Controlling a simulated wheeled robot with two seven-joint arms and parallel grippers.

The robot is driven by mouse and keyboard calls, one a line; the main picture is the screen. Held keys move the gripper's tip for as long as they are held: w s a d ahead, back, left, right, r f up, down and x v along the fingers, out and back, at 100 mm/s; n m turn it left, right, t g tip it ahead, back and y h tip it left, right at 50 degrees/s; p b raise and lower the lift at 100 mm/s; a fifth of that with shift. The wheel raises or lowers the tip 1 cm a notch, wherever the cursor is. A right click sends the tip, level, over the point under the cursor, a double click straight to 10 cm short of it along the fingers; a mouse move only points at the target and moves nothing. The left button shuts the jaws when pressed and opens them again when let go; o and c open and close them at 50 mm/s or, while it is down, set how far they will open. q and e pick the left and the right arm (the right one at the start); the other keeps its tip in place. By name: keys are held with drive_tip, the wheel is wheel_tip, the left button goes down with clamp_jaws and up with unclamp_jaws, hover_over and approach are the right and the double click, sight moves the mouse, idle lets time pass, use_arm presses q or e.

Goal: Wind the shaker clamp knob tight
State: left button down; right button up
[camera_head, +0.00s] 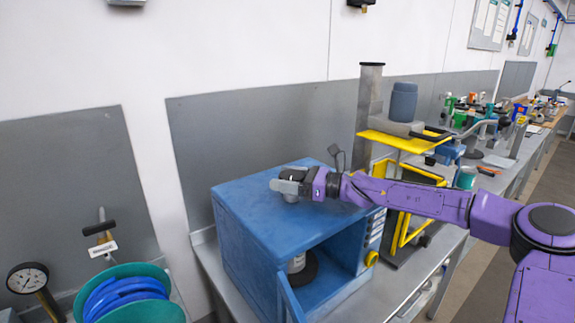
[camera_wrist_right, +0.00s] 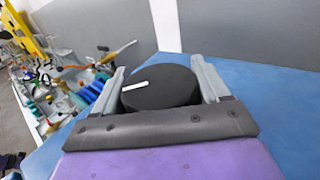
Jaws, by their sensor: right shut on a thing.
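The clamp knob (camera_wrist_right: 162,88) is a round black knob with a white line across its top, seen close up in the right wrist view. It sits at the top of the blue shaker cabinet (camera_head: 275,198), whose front is open. My right gripper (camera_head: 285,186) is over the cabinet's top and shut on the knob, with one grey finger on each side of it. In the head view the gripper mostly hides the knob. Inside the cabinet, a pale can (camera_head: 297,262) stands on a dark round base. My left gripper is not in view.
A yellow-framed machine (camera_head: 405,143) with a dark drum (camera_head: 403,101) on it stands right of the cabinet, behind my right arm. A teal reel of blue hose (camera_head: 130,295) and a gauge (camera_head: 27,279) are at the lower left. The cabinet's top is otherwise mostly clear.

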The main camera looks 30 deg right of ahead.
drive_tip(key=n+g+y, duration=0.4)
drive_tip(key=g, duration=0.1)
drive_tip(key=shift+s+a+f+n, duration=0.15)
drive_tip(key=shift+f+n, duration=0.05)
drive_tip(key=shift+n, duration=0.1)
drive_tip(key=shift+s+a+n+g+y, duration=0.1)
drive_tip(key=shift+n+g+y, duration=0.25)
drive_tip(key=shift+n+g, duration=0.55)
drive_tip(key=shift+s+d+n+g+y, duration=0.1)
drive_tip(key=shift+n+g+y, duration=0.35)
drive_tip(key=shift+g, duration=0.85)
drive_tip(key=shift+s+a+n+g+y, duration=0.1)
drive_tip(key=shift+n+g+y, duration=0.2)
drive_tip(key=shift+n+g, duration=0.65)
drive_tip(key=shift+g, duration=0.35)
drive_tip(key=o, duration=1)
drive_tip(key=shift+r, duration=0.1)
drive_tip(key=shift+c, duration=0.2)
